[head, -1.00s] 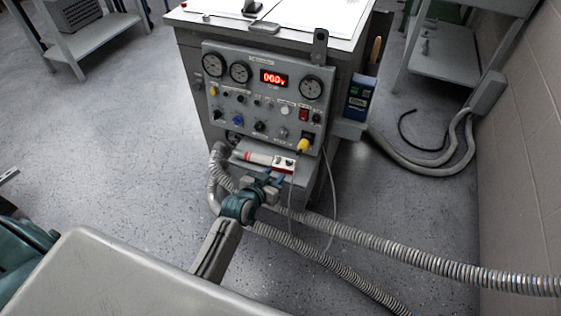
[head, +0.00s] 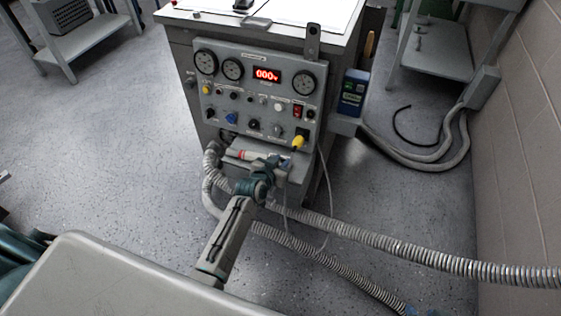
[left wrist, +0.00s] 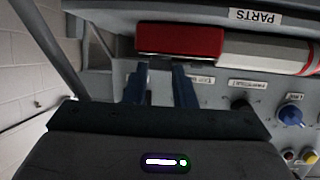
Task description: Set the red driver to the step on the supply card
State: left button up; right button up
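The red driver lies on the small shelf (head: 297,172) at the front of the test cabinet. Its white barrel with a red band (head: 249,155) shows in the head view, and my gripper covers its red end there. In the left wrist view the red end of the driver (left wrist: 180,41) sits just beyond my fingertips, with the white barrel to its right. My left gripper (left wrist: 160,72) is open and empty, its blue fingers apart; in the head view it is over the shelf (head: 280,162).
The cabinet panel (head: 262,105) has gauges, knobs and a red display reading 000. A yellow plug (head: 298,142) with a cable hangs beside the shelf. White sheets (head: 290,10) lie on top; their text is unreadable. Ribbed hoses (head: 380,247) cross the floor.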

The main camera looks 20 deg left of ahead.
pick_arm(q)
jog(key=shift+c, duration=0.9)
jog(key=shift+r+p, duration=0.15)
jog(key=shift+p, duration=0.3)
jog(key=n+y+p, duration=0.1)
jog(key=p, duration=0.2)
jog(key=shift+r, duration=0.1)
jog(key=shift+y+p, duration=0.3)
jog(key=shift+p, duration=0.5)
jog(key=shift+d+f+n, duration=0.1)
jog(key=shift+f+n, duration=0.2)
pick_arm(e)
jog(key=d+g, duration=0.1)
jog(key=s+d+f+g+h, duration=0.1)
jog(key=d+f+g, duration=0.1)
jog(key=g, duration=0.1)
jog(key=shift+s+d+h, duration=0.2)
jog(key=shift+d+h, duration=0.2)
pick_arm(q)
jog(key=o, duration=0.7)
jog(key=shift+d, duration=0.1)
